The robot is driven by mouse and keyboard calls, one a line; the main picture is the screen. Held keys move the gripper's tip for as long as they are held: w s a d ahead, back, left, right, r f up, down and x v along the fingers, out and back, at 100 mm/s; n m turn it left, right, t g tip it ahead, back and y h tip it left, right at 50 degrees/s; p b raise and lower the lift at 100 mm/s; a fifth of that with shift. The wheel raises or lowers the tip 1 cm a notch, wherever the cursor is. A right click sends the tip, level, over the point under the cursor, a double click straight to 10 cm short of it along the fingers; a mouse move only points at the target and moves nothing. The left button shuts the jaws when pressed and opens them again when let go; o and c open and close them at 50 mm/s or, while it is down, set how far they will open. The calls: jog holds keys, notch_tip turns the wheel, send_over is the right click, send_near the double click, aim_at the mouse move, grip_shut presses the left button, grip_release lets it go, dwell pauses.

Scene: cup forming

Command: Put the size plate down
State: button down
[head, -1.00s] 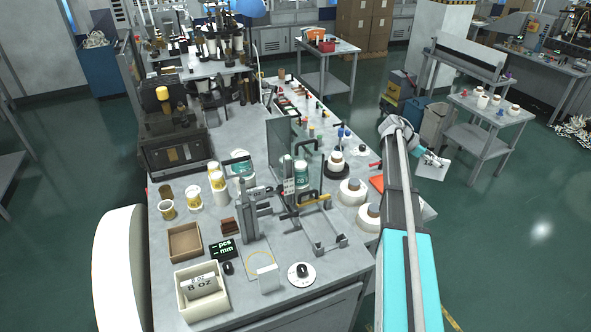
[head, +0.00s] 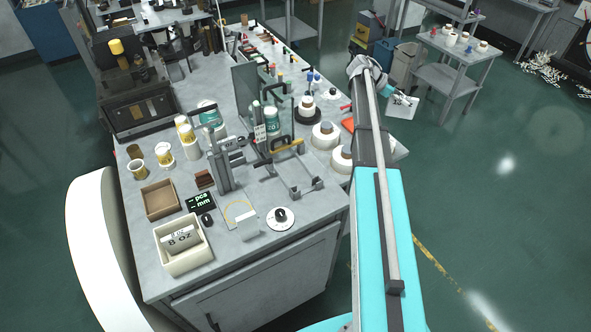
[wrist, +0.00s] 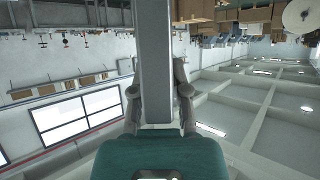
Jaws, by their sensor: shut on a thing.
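My gripper (head: 408,99) is stretched out to the right of the workbench, above the green floor. It is shut on a pale flat plate, the size plate (head: 400,109), which is held in the air clear of the bench. In the wrist view, the two fingers of my gripper (wrist: 160,92) press on both sides of the grey plate (wrist: 156,55), seen edge-on as a long bar. Its printed face cannot be read. Other plates marked 8 OZ (head: 179,238) stand in a white bin (head: 192,262) at the bench's front left.
The workbench (head: 165,285) holds a cup-forming fixture (head: 225,165), a brown tray (head: 158,207), white rolls (head: 325,136), a round dial (head: 281,222) and several cups. A grey shelf cart (head: 447,78) and a bin (head: 404,62) stand beyond my gripper. Floor on the right is free.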

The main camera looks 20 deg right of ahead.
aim_at(399, 117)
notch_tip(399, 117, down, 7)
jog(key=b, duration=0.6)
jog(key=shift+s, duration=0.15)
